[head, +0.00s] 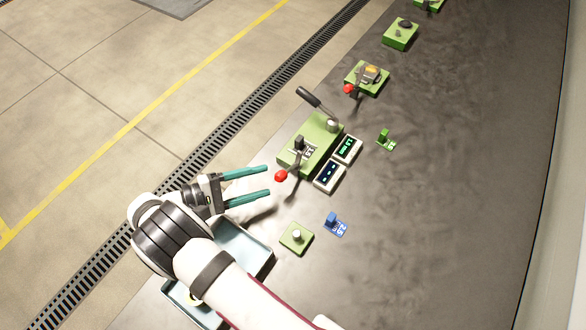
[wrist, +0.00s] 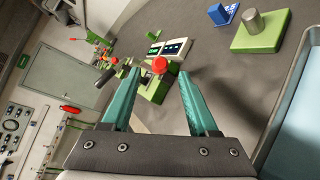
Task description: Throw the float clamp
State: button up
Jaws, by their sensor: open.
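A green fixture block (head: 312,140) on the dark bench carries a metal clamp with a red knob (head: 281,176) at its near end and a black-handled lever (head: 309,97) at its far end. No readable label tells which part is the float clamp. My gripper (head: 268,181) is open and empty. Its teal fingers point at the red knob, which appears just beyond the fingertips. In the wrist view, the red knob (wrist: 160,65) shows between the two fingertips (wrist: 158,74), with the green block behind it. I cannot tell whether the fingers touch it.
Two small digital displays (head: 329,176) (head: 347,149) stand right of the block. A green plate with a metal post (head: 296,238) and a blue tag (head: 336,224) lie nearer. A pale blue tray (head: 245,243) is under my arm. Another green fixture (head: 367,78) with a red knob stands farther back.

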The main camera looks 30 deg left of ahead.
jog(key=x, duration=0.9)
jog(key=shift+c, duration=0.2)
grip_shut()
jog(key=shift+s+a, duration=0.1)
dwell(0.8)
